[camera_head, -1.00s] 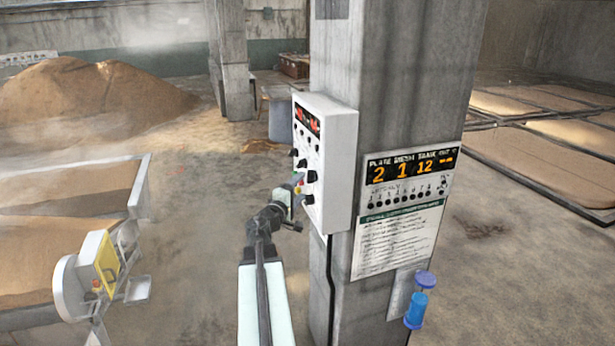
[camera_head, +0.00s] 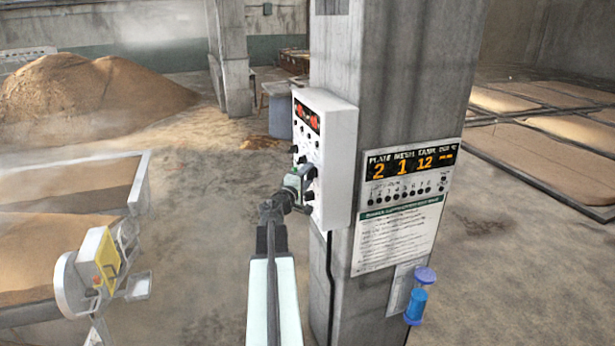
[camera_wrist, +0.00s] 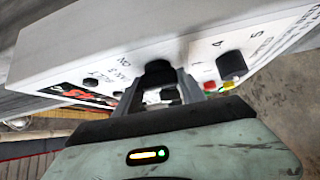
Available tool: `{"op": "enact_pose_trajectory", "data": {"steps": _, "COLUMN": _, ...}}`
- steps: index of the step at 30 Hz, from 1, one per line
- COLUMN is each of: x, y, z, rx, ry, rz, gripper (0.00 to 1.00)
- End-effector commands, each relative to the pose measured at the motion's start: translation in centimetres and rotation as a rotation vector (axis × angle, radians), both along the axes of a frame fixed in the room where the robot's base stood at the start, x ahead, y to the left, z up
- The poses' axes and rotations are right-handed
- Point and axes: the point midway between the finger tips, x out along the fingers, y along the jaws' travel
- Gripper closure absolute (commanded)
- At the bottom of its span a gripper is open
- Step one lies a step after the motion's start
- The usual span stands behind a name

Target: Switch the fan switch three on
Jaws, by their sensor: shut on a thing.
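A white control box (camera_head: 338,160) with red digits and several black knobs is fixed to the side of the concrete pillar (camera_head: 400,60). In the head view my gripper (camera_head: 304,182) is against the lower part of the panel's front face and hides some controls. In the wrist view my gripper (camera_wrist: 158,92) is shut on a black knob (camera_wrist: 158,72), one finger on each side. A label ending in "ON" sits beside this knob on the white panel (camera_wrist: 120,48); I cannot read it fully, nor the knob's turn.
Another black knob (camera_wrist: 232,64) and small red and yellow parts sit to the right of my gripper. A display board (camera_head: 412,165) and a blue cylinder (camera_head: 415,305) are on the pillar. A grain trough (camera_head: 140,185) stands at left. Floor between is clear.

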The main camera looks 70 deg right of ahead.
Motion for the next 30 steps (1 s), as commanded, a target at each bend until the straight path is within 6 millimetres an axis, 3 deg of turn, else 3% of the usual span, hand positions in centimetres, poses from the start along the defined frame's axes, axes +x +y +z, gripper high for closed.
{"op": "enact_pose_trajectory", "data": {"steps": 15, "x": 0.1, "y": 0.1, "z": -1.2, "rx": -0.208, "ry": -0.170, "rz": 0.000, "gripper": 0.93}}
{"op": "enact_pose_trajectory", "data": {"steps": 30, "x": 0.3, "y": 0.0, "z": -1.1, "rx": -0.453, "ry": -0.372, "rz": 0.001, "gripper": 0.93}}
